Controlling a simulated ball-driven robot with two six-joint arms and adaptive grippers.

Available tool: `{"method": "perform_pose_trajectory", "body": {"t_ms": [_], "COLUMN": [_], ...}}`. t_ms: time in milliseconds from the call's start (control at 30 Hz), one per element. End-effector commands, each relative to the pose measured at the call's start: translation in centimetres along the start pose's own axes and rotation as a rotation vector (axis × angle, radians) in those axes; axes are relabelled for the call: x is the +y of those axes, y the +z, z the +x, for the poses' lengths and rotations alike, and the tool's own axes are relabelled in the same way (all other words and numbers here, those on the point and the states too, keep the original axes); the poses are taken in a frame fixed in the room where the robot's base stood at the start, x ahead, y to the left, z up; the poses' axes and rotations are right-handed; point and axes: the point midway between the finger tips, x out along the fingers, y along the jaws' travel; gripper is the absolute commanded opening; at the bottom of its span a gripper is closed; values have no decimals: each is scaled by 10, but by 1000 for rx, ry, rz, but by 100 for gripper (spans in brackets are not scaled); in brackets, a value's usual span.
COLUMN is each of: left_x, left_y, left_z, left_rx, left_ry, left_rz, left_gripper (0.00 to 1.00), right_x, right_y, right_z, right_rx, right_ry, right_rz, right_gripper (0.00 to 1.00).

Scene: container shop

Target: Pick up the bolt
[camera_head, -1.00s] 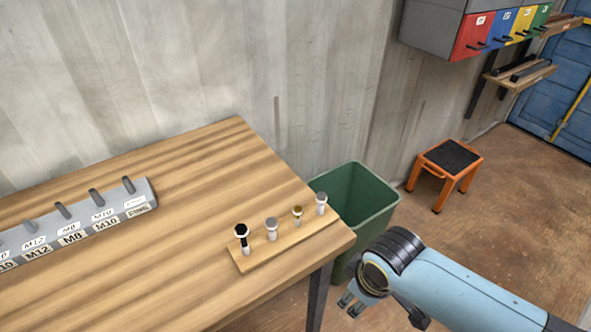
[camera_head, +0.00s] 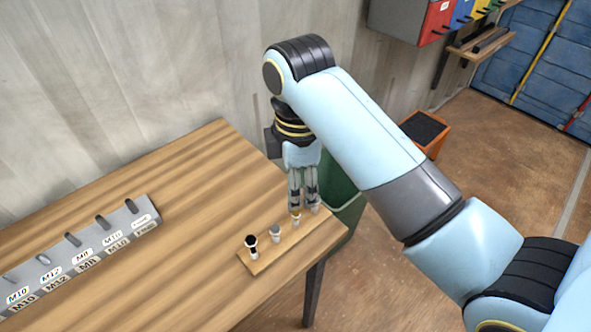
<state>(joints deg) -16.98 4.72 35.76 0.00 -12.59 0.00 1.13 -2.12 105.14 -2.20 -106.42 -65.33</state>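Several bolts stand upright in a row on a small wooden block (camera_head: 262,268) near the right corner of the table. The bolt at the left end has a black head (camera_head: 251,243). Beside it is a grey-headed bolt (camera_head: 275,232), then a brass-coloured one (camera_head: 295,217). A grey bolt (camera_head: 315,208) is at the right end, partly covered by my fingers. My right gripper (camera_head: 304,207) points down over the two right-hand bolts. Its fingers look a little apart, but whether they touch a bolt is unclear. My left gripper is not in view.
A grey labelled rack with pegs (camera_head: 90,252) lies on the left of the wooden table (camera_head: 180,190). A green bin (camera_head: 343,190) stands behind the table's right corner. An orange stool (camera_head: 430,133) is on the floor beyond my arm. Coloured drawers (camera_head: 437,20) hang at top right.

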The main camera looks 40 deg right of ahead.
Motion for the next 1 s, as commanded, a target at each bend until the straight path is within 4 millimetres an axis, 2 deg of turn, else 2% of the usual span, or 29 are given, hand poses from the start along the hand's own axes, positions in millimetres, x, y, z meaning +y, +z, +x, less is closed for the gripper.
{"method": "perform_pose_trajectory", "body": {"t_ms": [100,267,600,867,1000], "left_x": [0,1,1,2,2], "left_y": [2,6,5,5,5], "left_z": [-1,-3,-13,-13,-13], "left_rx": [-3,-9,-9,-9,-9], "left_ry": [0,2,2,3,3], "left_rz": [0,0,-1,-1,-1], "left_gripper": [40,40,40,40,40], "right_x": [0,0,2,2,2], "right_y": [0,0,-4,-4,-4], "right_z": [18,30,75,78,78], "right_rx": [-1,0,0,1,1], "right_ry": [-1,0,1,3,3], "right_rz": [1,3,4,4,4], "right_gripper": [39,39,39,39,21]}}
